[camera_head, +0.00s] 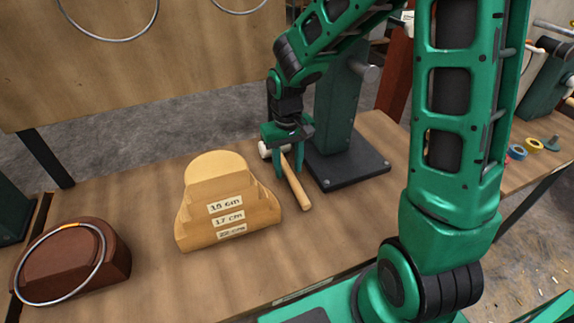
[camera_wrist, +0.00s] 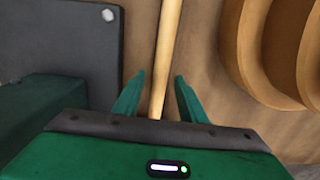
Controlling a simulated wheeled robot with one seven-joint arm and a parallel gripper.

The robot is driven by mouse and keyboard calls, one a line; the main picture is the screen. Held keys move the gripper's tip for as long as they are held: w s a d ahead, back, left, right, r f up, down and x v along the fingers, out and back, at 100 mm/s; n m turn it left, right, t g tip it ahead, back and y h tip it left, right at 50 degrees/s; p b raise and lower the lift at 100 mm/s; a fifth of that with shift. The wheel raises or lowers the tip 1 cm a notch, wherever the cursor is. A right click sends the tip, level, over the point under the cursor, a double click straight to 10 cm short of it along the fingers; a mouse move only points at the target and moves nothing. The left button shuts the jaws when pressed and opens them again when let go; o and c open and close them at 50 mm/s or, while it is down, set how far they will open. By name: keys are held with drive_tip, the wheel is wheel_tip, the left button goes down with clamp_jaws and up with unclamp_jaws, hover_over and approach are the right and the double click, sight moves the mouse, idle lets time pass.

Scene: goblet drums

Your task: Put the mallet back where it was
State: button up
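The mallet (camera_head: 297,188) has a pale wooden handle and a light head. It appears to lie on the bench between the stepped wooden block and the green post, its handle pointing toward the front. My gripper (camera_head: 289,174) is low over the mallet near its head, which it partly hides. In the wrist view, the handle (camera_wrist: 168,45) runs between the two fingers of my gripper (camera_wrist: 159,80), with a gap on each side. The fingers are open. I cannot tell whether they touch the bench.
The stepped wooden block (camera_head: 215,200) with size labels stands left of the mallet. The green post's dark base plate (camera_head: 348,166) is close on the right. A brown block with a metal ring (camera_head: 62,262) is at far left. Bare bench (camera_head: 150,210) lies between the blocks.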

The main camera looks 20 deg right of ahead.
sight(287, 169)
drive_tip(key=shift+r, duration=0.1)
wheel_tip(287, 169, up, 12)
idle(0.5)
drive_tip(key=shift+a, duration=0.1)
drive_tip(key=s+d+m, duration=0.3)
drive_tip(key=s+d, duration=0.5)
drive_tip(key=s, duration=0.4)
drive_tip(key=s+d+m, duration=0.3)
drive_tip(key=s+d, duration=0.6)
drive_tip(key=s, duration=0.4)
drive_tip(key=shift+s+d+r, duration=0.15)
drive_tip(key=shift+d+r, duration=0.1)
